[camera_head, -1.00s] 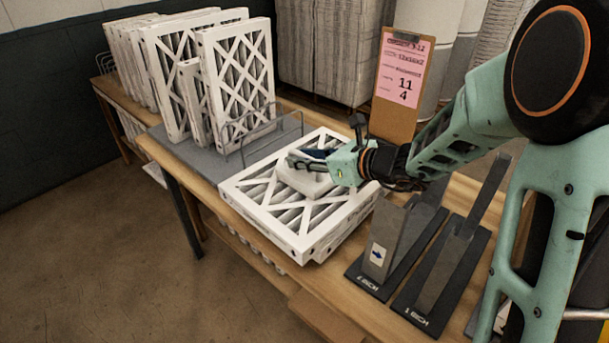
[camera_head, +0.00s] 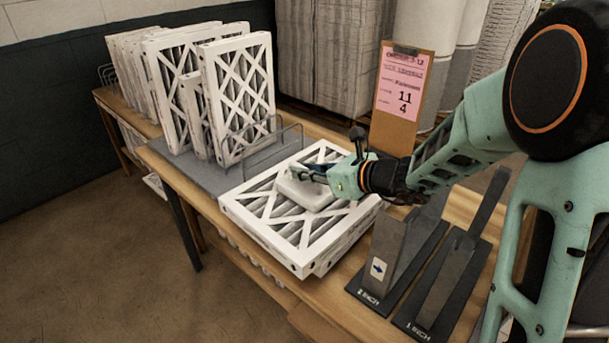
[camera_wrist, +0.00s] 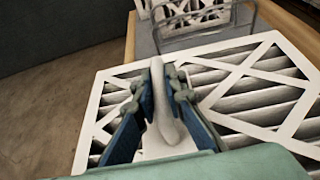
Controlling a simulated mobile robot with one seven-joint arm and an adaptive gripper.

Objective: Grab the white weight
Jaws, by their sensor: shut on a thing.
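The white weight (camera_head: 304,191) is a rounded white block on top of the flat-lying framed filter (camera_head: 262,226) in the head view. In the wrist view the weight (camera_wrist: 167,137) has a raised white handle between the fingers. My gripper (camera_head: 308,175) is over the weight; in the wrist view my gripper (camera_wrist: 160,92) has its blue-padded fingers shut on the handle from both sides. I cannot tell whether the weight's base touches the filter. Part of the base is hidden by the gripper.
Several upright filters (camera_head: 238,98) stand in a wire rack (camera_head: 262,140) at the back left. A clipboard with a pink sheet (camera_head: 401,88) stands behind my arm. Two dark metal gauges (camera_head: 385,262) (camera_head: 447,277) stand at the front right. Bare floor lies at left.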

